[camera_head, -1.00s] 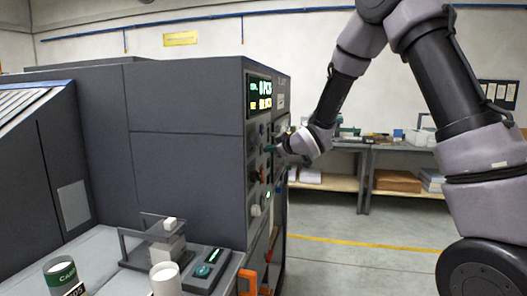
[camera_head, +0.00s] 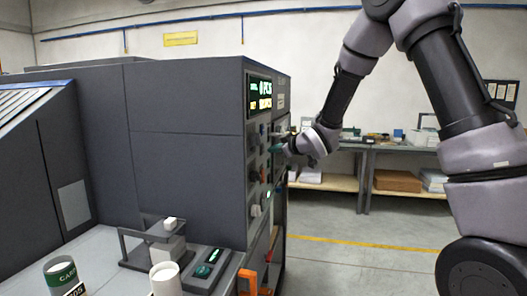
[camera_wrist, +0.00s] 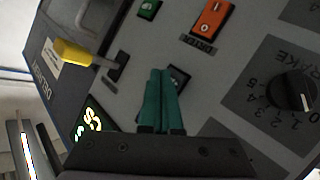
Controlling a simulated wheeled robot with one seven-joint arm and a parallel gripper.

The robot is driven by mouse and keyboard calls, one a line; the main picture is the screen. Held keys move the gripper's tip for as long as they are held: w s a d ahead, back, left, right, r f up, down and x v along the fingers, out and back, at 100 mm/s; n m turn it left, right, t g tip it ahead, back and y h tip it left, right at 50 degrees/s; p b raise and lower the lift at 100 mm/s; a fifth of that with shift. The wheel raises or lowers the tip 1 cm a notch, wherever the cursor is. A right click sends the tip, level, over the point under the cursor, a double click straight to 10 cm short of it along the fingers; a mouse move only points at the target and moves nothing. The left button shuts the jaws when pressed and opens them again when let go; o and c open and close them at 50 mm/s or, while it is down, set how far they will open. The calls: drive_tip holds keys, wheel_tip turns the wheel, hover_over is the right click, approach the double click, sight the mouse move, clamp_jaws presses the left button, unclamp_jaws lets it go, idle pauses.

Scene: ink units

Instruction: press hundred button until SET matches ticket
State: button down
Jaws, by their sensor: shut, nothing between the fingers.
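The machine's control panel (camera_head: 262,215) faces right in the head view. Its display (camera_head: 260,95) has a white upper line and a yellow lower line; the digits are too small to read surely. My gripper (camera_head: 281,149) is at the panel below the display. In the wrist view my gripper (camera_wrist: 160,73) has its green fingers shut together, with nothing between them. A small dark button (camera_wrist: 179,77) lies right beside the fingertips, partly hidden by them. I cannot tell whether they touch it. I cannot make out which button is the hundred one, nor a readable ticket.
The wrist view shows a yellow-handled lever (camera_wrist: 72,52), an orange switch (camera_wrist: 211,20), a green button (camera_wrist: 149,8) and a dark knob (camera_wrist: 291,91) around the fingers. A bench (camera_head: 340,184) stands behind. The floor to the right of the machine is clear.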

drive_tip(key=shift+s+d, duration=0.25)
drive_tip(key=shift+d, duration=1)
drive_tip(key=shift+s+d, duration=0.25)
drive_tip(key=shift+d, duration=0.95)
